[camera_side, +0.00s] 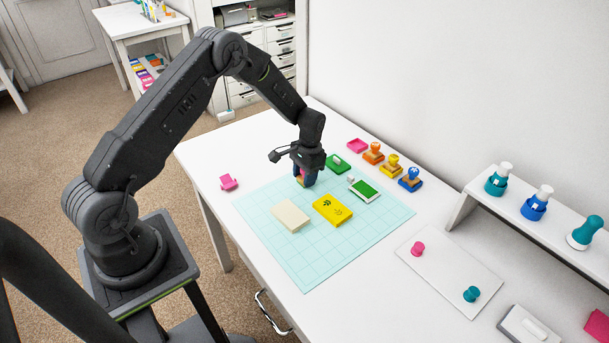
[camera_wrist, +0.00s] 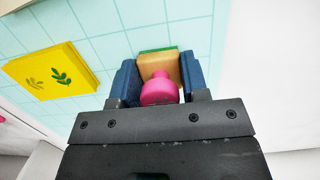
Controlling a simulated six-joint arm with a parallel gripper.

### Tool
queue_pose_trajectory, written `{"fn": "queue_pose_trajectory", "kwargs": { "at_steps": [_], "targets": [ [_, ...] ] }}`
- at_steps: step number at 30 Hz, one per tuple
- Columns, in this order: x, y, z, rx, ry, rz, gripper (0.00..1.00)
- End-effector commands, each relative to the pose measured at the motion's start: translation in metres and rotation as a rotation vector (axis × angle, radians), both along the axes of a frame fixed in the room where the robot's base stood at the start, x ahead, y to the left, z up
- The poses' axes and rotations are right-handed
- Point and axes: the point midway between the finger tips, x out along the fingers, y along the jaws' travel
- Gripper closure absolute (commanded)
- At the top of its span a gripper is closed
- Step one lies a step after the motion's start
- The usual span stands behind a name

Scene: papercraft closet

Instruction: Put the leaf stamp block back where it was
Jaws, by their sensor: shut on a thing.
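My gripper (camera_wrist: 156,82) is shut on a stamp block, which has a pink knob (camera_wrist: 159,90), a wooden body (camera_wrist: 158,66) and a green edge at its far end. Its stamping face is hidden, so I cannot see its shape. In the side view my gripper (camera_side: 304,178) is over the back left part of the pale teal grid mat (camera_side: 318,259). I cannot tell whether the block touches the mat. A yellow card (camera_side: 332,209) lies on the mat in front of the gripper; in the wrist view this card (camera_wrist: 47,82) bears two leaf prints, one green and one darker.
A cream block (camera_side: 291,217) lies beside the card. An open green ink pad (camera_side: 365,190) and its green lid (camera_side: 338,163) are right of the gripper. A white board (camera_side: 448,270) holds pink and teal knobs.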

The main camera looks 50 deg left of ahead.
Motion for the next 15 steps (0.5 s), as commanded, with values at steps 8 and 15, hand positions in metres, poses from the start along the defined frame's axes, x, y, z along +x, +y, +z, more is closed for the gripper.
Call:
{"fn": "queue_pose_trajectory", "kwargs": {
  "at_steps": [8, 15],
  "targets": [
    [-0.0002, 0.0001, -0.0029, 0.000, 0.001, 0.000, 0.54],
    [-0.0004, 0.0001, -0.0027, 0.000, 0.001, 0.000, 0.33]
  ]
}}
